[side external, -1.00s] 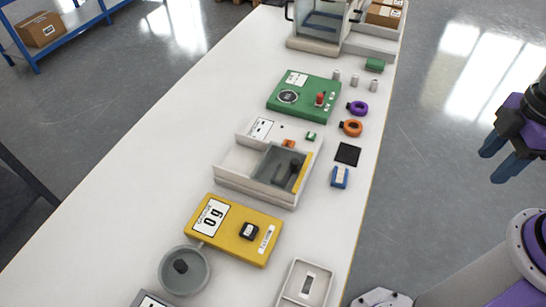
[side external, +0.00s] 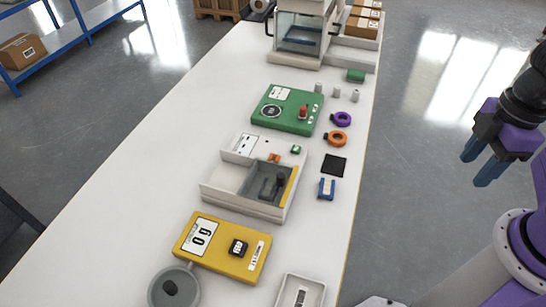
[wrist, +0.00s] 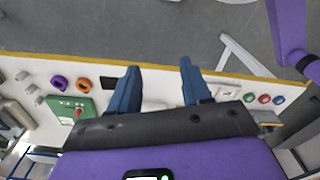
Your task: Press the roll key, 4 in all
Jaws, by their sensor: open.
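A white station (side external: 228,200) with a grey recess (side external: 262,182) and a yellow strip stands mid-table in the side view. On its back panel are a small orange key (side external: 274,157) and a small green key (side external: 296,150). No readable label shows which is the roll key. My gripper (side external: 478,162) is off the table's right side, open and empty, well away from the station. In the wrist view its two blue fingers (wrist: 159,66) are spread with nothing between them, and the station is mostly hidden behind the gripper.
A black mesh square (side external: 334,166) and a blue holder (side external: 327,188) lie right of the station. A green device (side external: 286,108) with a red knob, purple ring (side external: 341,119) and orange ring (side external: 337,139) are farther back. A yellow scale (side external: 222,248) stands in front. The left tabletop is clear.

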